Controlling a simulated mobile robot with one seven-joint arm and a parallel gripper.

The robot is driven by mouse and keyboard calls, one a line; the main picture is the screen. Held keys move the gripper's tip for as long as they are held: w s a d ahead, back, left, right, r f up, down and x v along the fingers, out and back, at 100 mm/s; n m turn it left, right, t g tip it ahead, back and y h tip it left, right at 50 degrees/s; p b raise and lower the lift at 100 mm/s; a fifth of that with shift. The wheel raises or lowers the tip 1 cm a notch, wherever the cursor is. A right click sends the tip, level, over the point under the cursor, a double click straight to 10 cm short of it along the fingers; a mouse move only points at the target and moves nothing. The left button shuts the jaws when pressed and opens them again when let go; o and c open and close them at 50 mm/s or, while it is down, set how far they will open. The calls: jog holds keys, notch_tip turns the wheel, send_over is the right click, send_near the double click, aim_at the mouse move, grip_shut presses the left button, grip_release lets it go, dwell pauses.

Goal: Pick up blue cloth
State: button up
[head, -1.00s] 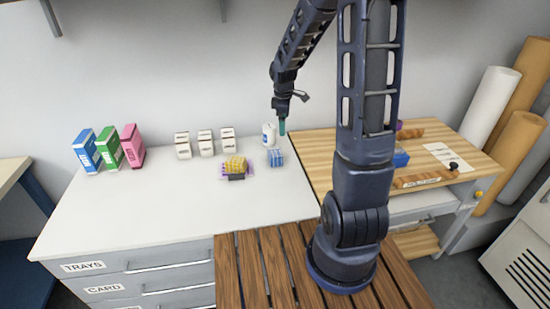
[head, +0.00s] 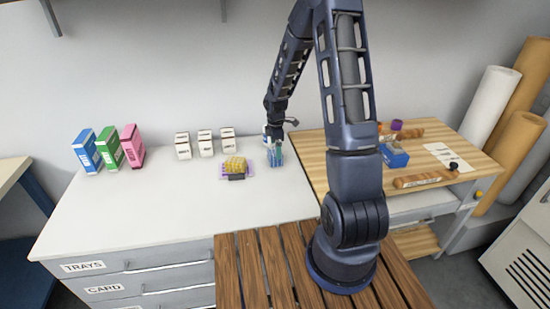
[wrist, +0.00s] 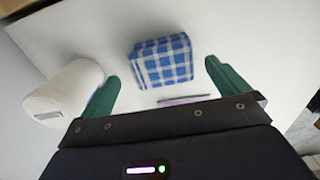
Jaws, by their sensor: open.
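The blue cloth (wrist: 162,62) is a folded blue-and-white checked stack on the white counter. In the wrist view it lies between and a little beyond my two green fingertips, apart from both. In the head view the cloth (head: 276,160) is partly hidden behind my gripper (head: 275,150), which hangs just above it. My gripper (wrist: 164,82) is open and empty.
A white cylindrical container (wrist: 65,92) stands close beside the left finger. A yellow sponge-like block (head: 235,164) on a purple piece lies left of the cloth. White boxes (head: 205,143) stand further left. A wooden bench (head: 330,165) adjoins on the right.

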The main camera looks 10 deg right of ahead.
jog(key=shift+s+a+f, duration=0.1)
jog(key=shift+a+f, duration=0.05)
jog(key=shift+f, duration=2.55)
jog(key=shift+c, duration=0.2)
jog(key=c, duration=0.9)
jog(key=shift+r, duration=0.1)
